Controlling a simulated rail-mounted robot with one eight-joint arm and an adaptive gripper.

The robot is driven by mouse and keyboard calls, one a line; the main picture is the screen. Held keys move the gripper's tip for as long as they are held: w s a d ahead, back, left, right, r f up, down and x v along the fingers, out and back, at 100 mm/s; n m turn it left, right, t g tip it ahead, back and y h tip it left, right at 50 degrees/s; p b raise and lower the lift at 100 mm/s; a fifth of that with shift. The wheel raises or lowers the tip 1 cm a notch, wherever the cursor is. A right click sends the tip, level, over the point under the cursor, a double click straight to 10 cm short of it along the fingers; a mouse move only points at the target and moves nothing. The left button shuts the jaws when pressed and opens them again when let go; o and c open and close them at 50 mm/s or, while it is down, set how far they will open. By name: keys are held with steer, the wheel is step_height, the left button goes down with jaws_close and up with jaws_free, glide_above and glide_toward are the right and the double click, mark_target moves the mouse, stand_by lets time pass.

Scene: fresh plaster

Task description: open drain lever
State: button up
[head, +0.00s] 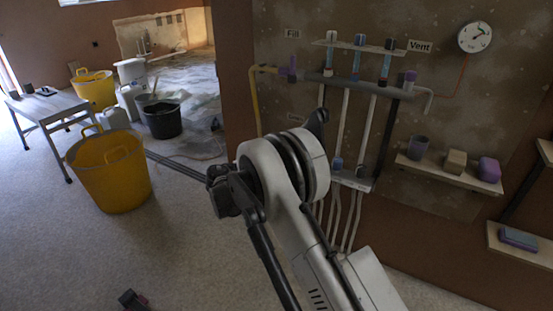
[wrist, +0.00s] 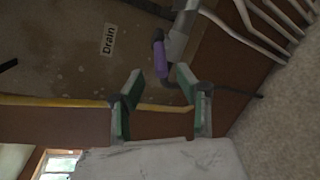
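The drain lever (wrist: 160,60), a purple handle, shows in the wrist view beside the white "Drain" label (wrist: 108,40). It is attached near a grey pipe fitting (wrist: 180,38) on the wall. My gripper (wrist: 159,78) is open, its two green-padded fingers apart, with the lever's near end around the gap between the fingertips. I cannot tell whether they touch. In the head view my arm covers the drain lever, and a small label (head: 297,118) shows just above the arm. The Fill lever (head: 292,65) and Vent lever (head: 410,77) are purple, higher on the panel.
Pipes and tubes (head: 347,130) run down the panel close to my arm. A shelf (head: 450,174) with small containers juts out at right, with a pressure gauge (head: 475,37) above. A yellow tub (head: 110,175) and table (head: 45,106) stand left. The front-left floor is mostly clear.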

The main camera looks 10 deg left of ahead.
steer(key=v, duration=0.5)
steer(key=shift+s, duration=0.15)
